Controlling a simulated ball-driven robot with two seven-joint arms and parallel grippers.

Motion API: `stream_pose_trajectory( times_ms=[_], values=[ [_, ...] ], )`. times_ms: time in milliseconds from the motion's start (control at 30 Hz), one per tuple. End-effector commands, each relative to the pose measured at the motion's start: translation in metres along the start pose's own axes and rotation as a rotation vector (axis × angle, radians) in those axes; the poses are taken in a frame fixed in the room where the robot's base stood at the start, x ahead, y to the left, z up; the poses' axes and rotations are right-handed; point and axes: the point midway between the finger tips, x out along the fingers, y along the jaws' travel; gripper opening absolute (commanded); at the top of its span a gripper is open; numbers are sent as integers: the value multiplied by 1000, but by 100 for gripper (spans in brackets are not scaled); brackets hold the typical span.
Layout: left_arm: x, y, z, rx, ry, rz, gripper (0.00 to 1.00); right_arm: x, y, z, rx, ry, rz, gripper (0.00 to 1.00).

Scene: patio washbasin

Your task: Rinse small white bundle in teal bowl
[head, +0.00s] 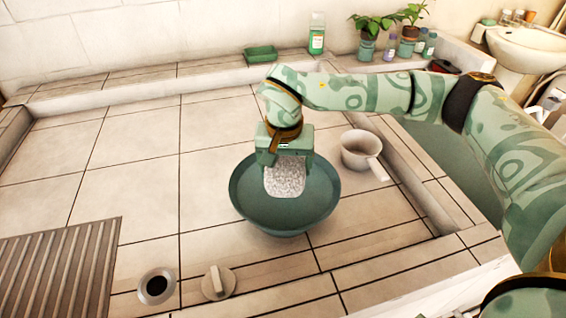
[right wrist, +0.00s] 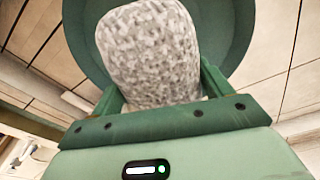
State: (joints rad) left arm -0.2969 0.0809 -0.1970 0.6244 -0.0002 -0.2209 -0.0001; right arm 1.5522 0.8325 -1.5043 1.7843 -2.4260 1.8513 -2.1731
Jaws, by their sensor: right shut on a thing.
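The teal bowl (head: 252,208) stands on the tiled surface in the middle of the head view. My right gripper (head: 284,160) points down over the bowl and is shut on the small white bundle (head: 285,179), which is speckled grey and white. In the right wrist view the bundle (right wrist: 150,55) sits between the two green fingers, with the bowl (right wrist: 232,30) behind it. The bundle is over or in the bowl; I cannot tell whether it touches the bottom. No water is clearly visible. My left gripper is not in view.
A white dipper (head: 358,150) stands right of the bowl. A drain hole (head: 157,287) and a round plug (head: 218,283) are at the front, beside a ribbed board (head: 60,268). A green tray (head: 260,54), a soap bottle (head: 317,35) and potted plants (head: 368,42) line the back ledge. The left tiles are clear.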

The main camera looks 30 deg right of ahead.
Motion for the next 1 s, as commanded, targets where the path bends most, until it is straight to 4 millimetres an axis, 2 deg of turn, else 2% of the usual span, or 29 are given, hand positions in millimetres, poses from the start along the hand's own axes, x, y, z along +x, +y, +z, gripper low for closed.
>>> stream_pose_trajectory(
  times_ms=[33,133,267,600,800,1000],
  values=[
    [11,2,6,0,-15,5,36,15,0,2,0,-6,4,49],
    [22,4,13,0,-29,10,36,28,0,3,0,-6,4,49],
    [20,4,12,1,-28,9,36,36,0,5,-1,-2,3,49],
    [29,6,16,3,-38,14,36,76,0,10,-1,-3,3,49],
    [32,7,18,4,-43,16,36,91,-1,12,-1,-2,1,49],
    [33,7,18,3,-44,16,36,96,-1,12,-1,-1,0,49]
  ],
)
